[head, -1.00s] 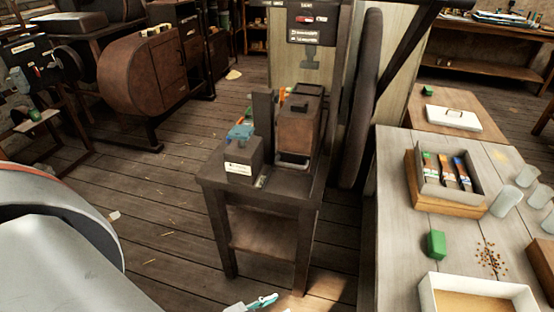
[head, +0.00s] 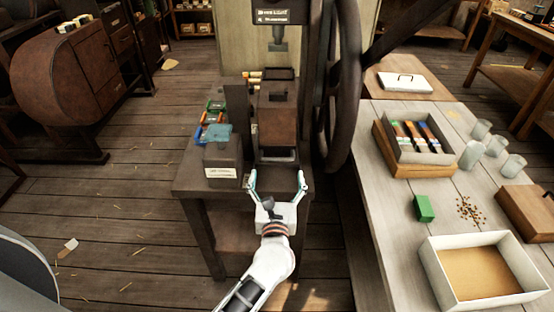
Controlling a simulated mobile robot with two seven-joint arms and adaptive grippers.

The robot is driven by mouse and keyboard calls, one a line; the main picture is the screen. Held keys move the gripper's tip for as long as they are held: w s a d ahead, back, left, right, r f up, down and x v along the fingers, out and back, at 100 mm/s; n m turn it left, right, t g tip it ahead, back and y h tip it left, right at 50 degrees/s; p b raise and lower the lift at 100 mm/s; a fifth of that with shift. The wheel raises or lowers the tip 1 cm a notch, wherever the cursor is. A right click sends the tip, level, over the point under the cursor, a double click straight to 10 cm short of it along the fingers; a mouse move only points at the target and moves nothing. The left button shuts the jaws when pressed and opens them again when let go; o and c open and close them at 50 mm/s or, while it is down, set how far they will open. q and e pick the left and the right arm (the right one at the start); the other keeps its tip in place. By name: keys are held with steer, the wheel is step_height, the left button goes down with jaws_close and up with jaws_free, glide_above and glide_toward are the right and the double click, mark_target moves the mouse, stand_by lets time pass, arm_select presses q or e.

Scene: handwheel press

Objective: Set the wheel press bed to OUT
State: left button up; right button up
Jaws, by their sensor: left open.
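The wheel press stands in the middle of the head view, with its dark handwheel (head: 347,90) on the right and its ram (head: 278,40) above. A brown block-like box (head: 277,118) stands below the ram, on what looks like the dark press bed (head: 277,154). Which position the bed is in cannot be told; its label is too small to read. My left gripper (head: 276,182) is open and empty, its fingers spread at the front of the press table, just in front of the bed. Contact with the bed cannot be told. My right gripper is not in view.
A dark labelled box (head: 222,160) stands left of the bed, with blue, orange and green items behind it. On the right, a pale table (head: 375,200) holds a tray (head: 395,160) of coloured items, a green block (head: 424,208), glasses and a white box (head: 435,270).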

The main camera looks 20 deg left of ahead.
mark_target(277, 159)
arm_select(q)
steer(key=b+x, duration=0.1)
steer(key=x, duration=0.6)
steer(key=shift+w+a+f, duration=0.1)
steer(key=shift+w, duration=0.25)
steer(key=c, duration=1.3)
steer(key=shift+s, duration=0.1)
